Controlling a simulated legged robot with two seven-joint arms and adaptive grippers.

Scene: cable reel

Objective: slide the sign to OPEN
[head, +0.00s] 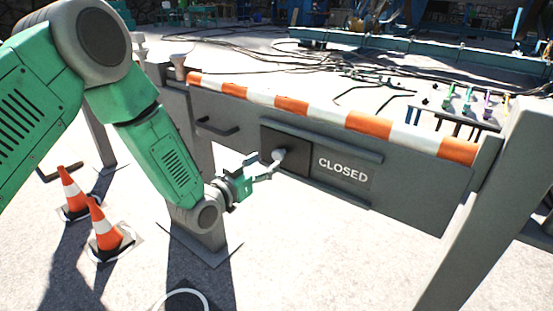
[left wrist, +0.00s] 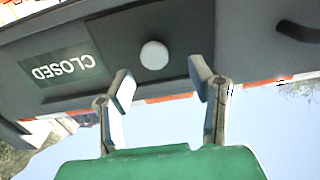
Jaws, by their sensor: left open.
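The sign reads CLOSED in white letters (head: 343,170), set in a grey barrier panel. Just left of the word is a dark sliding plate (head: 298,158) with a round white knob (head: 279,154). The left wrist view shows the panel upside down, with the CLOSED lettering (left wrist: 62,68) at left and the knob (left wrist: 154,55) on the dark plate (left wrist: 150,30). My left gripper (head: 273,166) is open at the knob. In the left wrist view its fingertips (left wrist: 163,80) stand apart, one to each side of the knob and slightly below it; contact cannot be told. My right gripper is not visible.
An orange-and-white striped board (head: 320,112) tops the barrier. A dark handle (head: 217,127) sticks out left of the sign. A grey post (head: 490,215) stands at right. Two traffic cones (head: 103,228) stand at lower left. The floor before the panel is clear.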

